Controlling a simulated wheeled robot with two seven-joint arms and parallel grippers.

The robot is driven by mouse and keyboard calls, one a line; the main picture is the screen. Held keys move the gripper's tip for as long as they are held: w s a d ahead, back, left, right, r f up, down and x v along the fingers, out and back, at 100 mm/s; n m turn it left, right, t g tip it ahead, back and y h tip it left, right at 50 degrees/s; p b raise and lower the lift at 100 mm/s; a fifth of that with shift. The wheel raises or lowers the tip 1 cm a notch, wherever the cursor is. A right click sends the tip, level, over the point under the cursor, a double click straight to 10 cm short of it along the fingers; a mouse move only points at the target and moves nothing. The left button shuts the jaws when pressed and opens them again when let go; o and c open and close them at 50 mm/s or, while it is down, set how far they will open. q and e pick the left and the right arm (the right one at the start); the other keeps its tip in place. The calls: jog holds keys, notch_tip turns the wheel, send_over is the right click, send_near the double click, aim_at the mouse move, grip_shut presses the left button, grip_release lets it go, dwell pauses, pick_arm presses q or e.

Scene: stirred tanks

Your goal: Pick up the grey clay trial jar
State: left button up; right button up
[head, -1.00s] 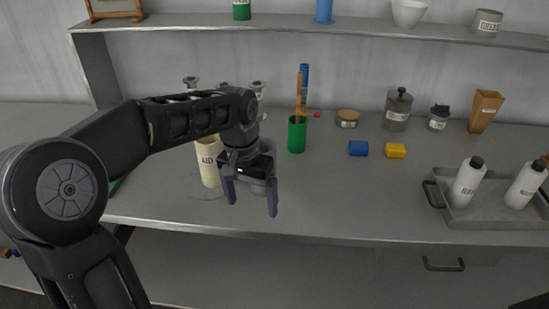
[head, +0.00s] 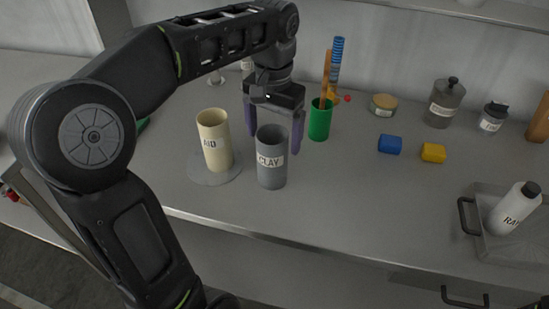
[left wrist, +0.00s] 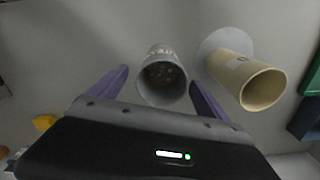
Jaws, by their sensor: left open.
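The grey clay trial jar (head: 271,160) is a dark grey open cylinder with a white CLAY label, upright on the bench in the head view. In the left wrist view the jar (left wrist: 162,80) lies between the two purple fingers, its open mouth towards the camera. My left gripper (head: 273,140) is open and empty, just behind and above the jar, fingers pointing down. The same gripper shows in the left wrist view (left wrist: 158,88), one finger on each side of the jar, with gaps. My right gripper is not in view.
A cream AID jar (head: 215,142) stands close left of the clay jar on a grey disc (head: 200,177). A green cup (head: 320,120) with tall sticks stands to the right. Blue (head: 390,144) and yellow (head: 433,153) blocks lie further right. The bench front is clear.

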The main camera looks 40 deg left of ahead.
pick_arm(q)
jog(key=shift+f, duration=0.1)
jog(key=shift+f, duration=1.25)
notch_tip(320, 180, down, 5)
jog(key=shift+a+f, duration=0.1)
jog(key=shift+a, duration=0.05)
jog(key=shift+c, duration=0.3)
jog(key=c, duration=1.5)
